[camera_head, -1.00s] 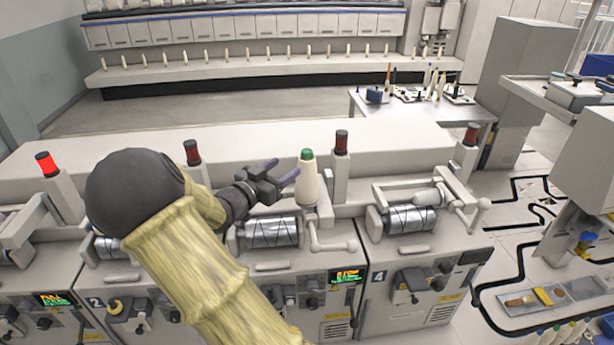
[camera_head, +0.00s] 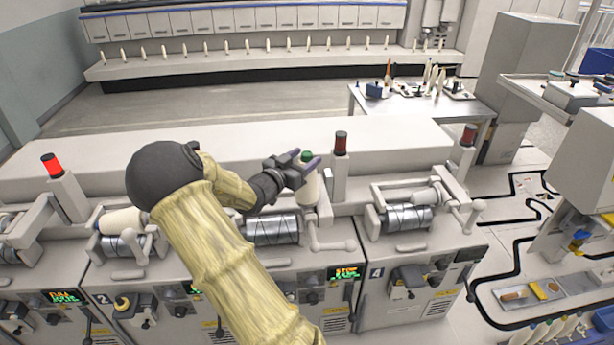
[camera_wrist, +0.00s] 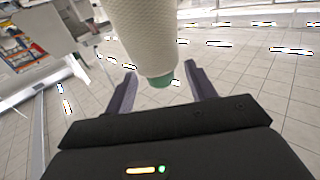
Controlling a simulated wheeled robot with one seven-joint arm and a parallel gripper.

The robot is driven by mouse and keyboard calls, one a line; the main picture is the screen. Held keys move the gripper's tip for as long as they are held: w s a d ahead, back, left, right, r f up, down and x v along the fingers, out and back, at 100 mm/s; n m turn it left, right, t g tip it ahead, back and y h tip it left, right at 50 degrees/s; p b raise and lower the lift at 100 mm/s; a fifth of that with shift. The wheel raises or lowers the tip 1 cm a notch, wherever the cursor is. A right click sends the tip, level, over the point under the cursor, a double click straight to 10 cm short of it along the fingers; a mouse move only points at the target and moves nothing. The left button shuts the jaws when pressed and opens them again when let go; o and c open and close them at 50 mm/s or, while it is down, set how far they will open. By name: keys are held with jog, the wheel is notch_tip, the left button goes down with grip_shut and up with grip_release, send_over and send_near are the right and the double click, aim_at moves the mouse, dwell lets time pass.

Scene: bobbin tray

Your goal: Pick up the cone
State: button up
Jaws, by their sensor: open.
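The cone (camera_head: 308,188) is cream with a green tip and stands upright on the winding machine, left of a dark red lamp post. My gripper (camera_head: 303,166) is at the cone's upper part, near the green tip. In the wrist view the cone (camera_wrist: 147,35) fills the top middle, with its green tip (camera_wrist: 161,81) between the two purple-grey fingers of my gripper (camera_wrist: 160,85). The fingers are open, with a visible gap on both sides of the tip. I cannot tell whether the far finger touches the cone.
A dark red lamp (camera_head: 341,143) stands close to the cone's right. A silver drum (camera_head: 272,230) lies below my wrist. Another cream cone (camera_head: 122,221) lies at the left station and one (camera_head: 425,197) at the right station. A side table (camera_head: 412,104) stands behind.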

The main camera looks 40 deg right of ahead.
jog(key=shift+x, duration=1.05)
jog(key=shift+a, duration=0.1)
grip_shut()
